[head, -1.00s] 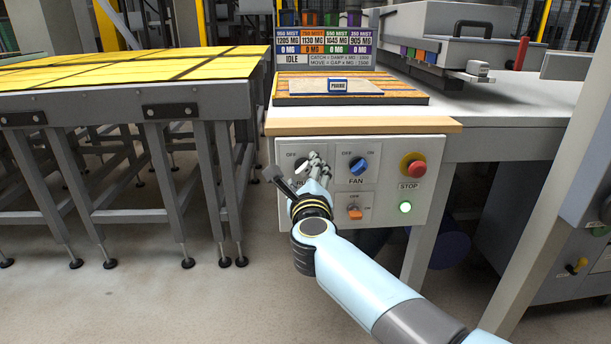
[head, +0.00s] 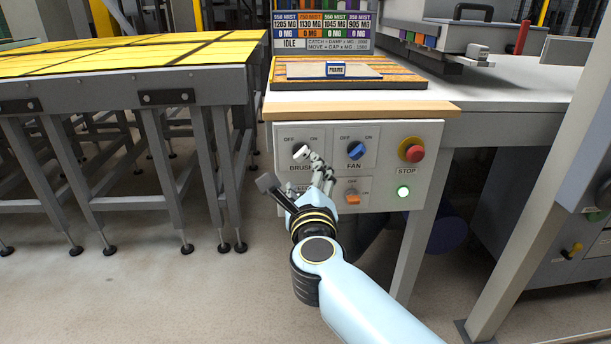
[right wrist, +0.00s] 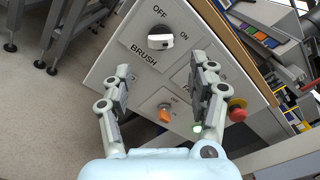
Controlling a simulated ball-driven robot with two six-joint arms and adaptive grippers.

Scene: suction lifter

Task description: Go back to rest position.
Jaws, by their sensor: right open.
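My right gripper (head: 308,172) is open and empty in front of the grey control panel (head: 425,180). In the right wrist view (right wrist: 160,68) its two fingers stand wide apart with nothing between them. The BRUSH knob (head: 299,151) is just above the fingertips in the head view and uncovered; it also shows beyond the fingers in the right wrist view (right wrist: 160,38). The blue FAN knob (head: 356,150) is to its right. An orange switch (head: 352,197) sits below the FAN knob, partly beside my fingers. My left gripper is not in view.
A red STOP button (head: 412,151) and a lit green lamp (head: 403,192) are at the panel's right. A yellow-topped table (head: 130,55) is at left. Floor is clear in front.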

